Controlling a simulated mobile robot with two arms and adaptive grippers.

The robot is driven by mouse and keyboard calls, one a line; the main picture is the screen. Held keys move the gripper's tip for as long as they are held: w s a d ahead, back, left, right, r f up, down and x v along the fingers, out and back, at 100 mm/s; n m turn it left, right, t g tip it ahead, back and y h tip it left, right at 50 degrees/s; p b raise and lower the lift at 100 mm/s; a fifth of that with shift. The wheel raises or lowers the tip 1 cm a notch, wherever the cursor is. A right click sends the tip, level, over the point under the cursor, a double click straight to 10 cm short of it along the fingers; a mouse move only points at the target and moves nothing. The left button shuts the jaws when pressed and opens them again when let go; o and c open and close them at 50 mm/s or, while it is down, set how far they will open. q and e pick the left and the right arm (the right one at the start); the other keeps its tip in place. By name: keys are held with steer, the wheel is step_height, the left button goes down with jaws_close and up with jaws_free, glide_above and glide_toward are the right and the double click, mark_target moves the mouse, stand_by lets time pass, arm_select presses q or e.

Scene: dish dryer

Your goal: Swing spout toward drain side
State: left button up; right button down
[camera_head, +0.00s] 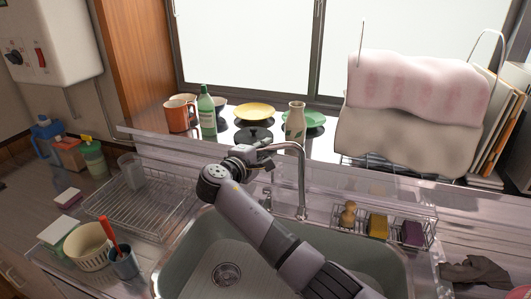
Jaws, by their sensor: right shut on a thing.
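The metal spout (301,185) rises at the back of the sink and bends over to the left at its top. My right gripper (264,151) is shut on the spout's left end, high above the basin. My arm comes in from the lower right and crosses over the sink (190,255), covering part of its basin. The round drain (225,275) shows in the basin's lower left part. My left gripper is not in view.
A wire rack (135,207) with a glass stands left of the sink. A sponge basket (345,228) sits right of the spout. The back ledge holds a green bottle (207,115), a vase (295,122), mugs and plates. Towels (410,140) hang over a rack at right.

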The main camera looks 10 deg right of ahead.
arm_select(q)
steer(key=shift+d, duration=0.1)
arm_select(e)
steer(key=c, duration=1.5)
jaws_free()
steer(key=shift+w, duration=0.1)
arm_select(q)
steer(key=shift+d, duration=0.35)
arm_select(e)
steer(key=shift+o, duration=0.2)
steer(key=v, duration=0.7)
steer(key=shift+s+a, duration=0.2)
steer(key=shift+s, duration=0.05)
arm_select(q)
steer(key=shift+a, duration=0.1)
arm_select(e)
steer(key=shift+r, duration=0.1)
